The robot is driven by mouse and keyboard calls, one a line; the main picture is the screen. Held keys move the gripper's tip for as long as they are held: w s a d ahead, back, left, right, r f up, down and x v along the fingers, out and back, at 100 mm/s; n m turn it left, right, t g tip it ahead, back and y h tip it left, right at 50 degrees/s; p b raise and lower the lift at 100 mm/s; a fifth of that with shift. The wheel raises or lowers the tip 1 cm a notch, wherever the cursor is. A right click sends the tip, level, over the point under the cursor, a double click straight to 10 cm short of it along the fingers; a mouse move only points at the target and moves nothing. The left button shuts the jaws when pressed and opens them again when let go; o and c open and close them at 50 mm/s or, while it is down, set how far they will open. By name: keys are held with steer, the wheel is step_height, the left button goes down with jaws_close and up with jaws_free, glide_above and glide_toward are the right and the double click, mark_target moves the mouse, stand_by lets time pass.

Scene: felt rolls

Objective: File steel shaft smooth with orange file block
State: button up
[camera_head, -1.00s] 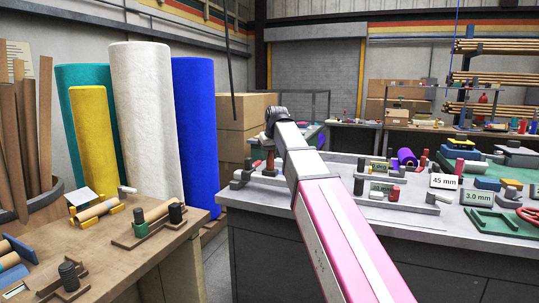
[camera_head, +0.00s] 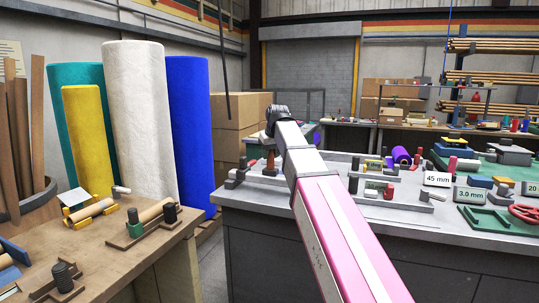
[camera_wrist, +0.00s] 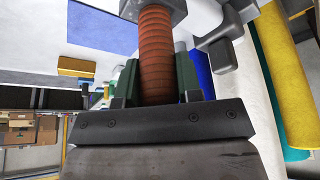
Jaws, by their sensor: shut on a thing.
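My gripper (camera_wrist: 158,88) is shut on a ribbed orange-brown cylinder (camera_wrist: 157,50), with one dark green finger on each side. This may be the handle of the orange file block; no flat file face shows. Its top end meets a grey block (camera_wrist: 152,8) in the wrist view. In the head view a red-brown piece (camera_head: 271,163) shows below my wrist, at the left end of the grey bench (camera_head: 300,205). Small grey fixtures (camera_head: 242,168) stand close beside it. I cannot tell the steel shaft apart, nor whether the held thing touches it.
Small fixtures with coloured parts, a 45 mm card (camera_head: 437,179) and a 3.0 mm card (camera_head: 470,195) stand farther right on the bench. A wooden table (camera_head: 120,262) with rollers is at the left. White (camera_head: 140,115) and blue (camera_head: 190,120) rolls stand behind it.

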steer(key=shift+w+a+f, duration=0.1)
steer(key=shift+w+a, duration=0.1)
steer(key=shift+a, duration=0.3)
steer(key=shift+w+a, duration=0.2)
steer(key=shift+a, duration=0.3)
steer(key=shift+d, duration=0.1)
steer(key=shift+s+d, duration=0.25)
steer(key=shift+d, duration=0.3)
steer(key=shift+s+d, duration=0.2)
steer(key=shift+d, duration=0.3)
steer(key=shift+r, duration=0.2)
steer(key=shift+r, duration=0.7)
steer(key=shift+r, duration=2.55)
